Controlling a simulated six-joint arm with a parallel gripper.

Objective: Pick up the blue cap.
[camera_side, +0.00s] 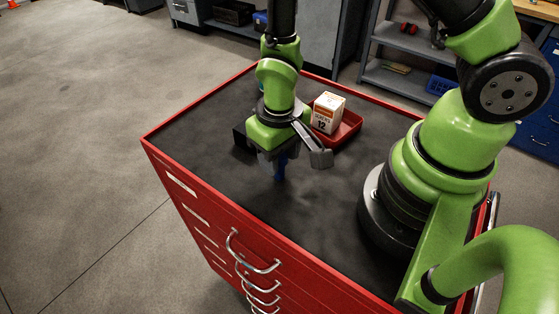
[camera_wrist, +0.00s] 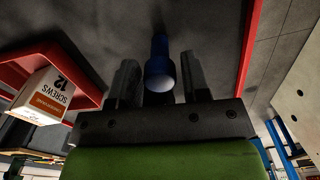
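The blue cap (camera_wrist: 160,70) shows in the wrist view between the two fingers of my gripper (camera_wrist: 160,84), with a narrow gap visible on each side. It has a round end facing the camera and a narrower part beyond. Whether either finger touches the cap is hard to tell in the side view.
A red tray (camera_side: 349,131) holding a white and orange screws box (camera_side: 328,113) sits behind and right of my gripper; the box (camera_wrist: 42,97) also shows in the wrist view. A red rim (camera_side: 215,102) borders the cabinet top. The near left of the top is clear.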

